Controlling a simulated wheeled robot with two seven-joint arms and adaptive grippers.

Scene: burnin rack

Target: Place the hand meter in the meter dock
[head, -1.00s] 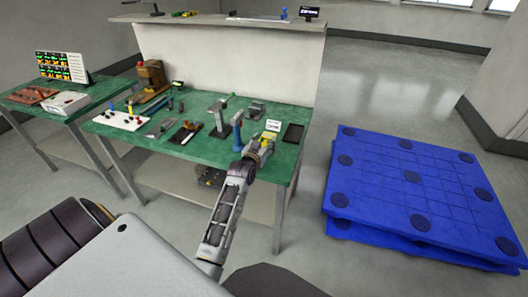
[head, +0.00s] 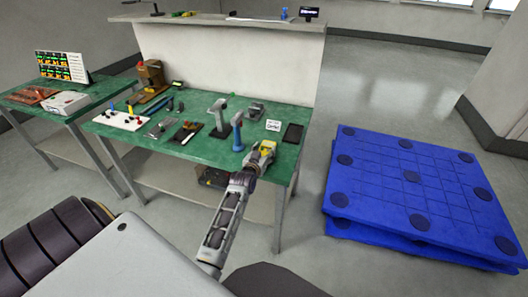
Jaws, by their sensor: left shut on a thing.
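My left gripper (head: 262,157) is shut on a small yellow and dark thing (head: 266,149), which may be the hand meter. The fingers hide much of it. It is held at the front right edge of the green workbench (head: 195,151). I cannot tell how high above the top it is. A black flat rectangular piece (head: 293,133) lies at the bench's right end, with a small white sign (head: 273,125) to its left. I cannot tell which thing is the meter dock. My right gripper is not in view.
A blue upright tool (head: 238,133) and a dark stand with a grey head (head: 219,118) stand left of the gripper. A small grey fixture (head: 256,111) is behind. A white board with knobs (head: 122,119) is further left. Blue pallets (head: 410,190) stand on the floor at right.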

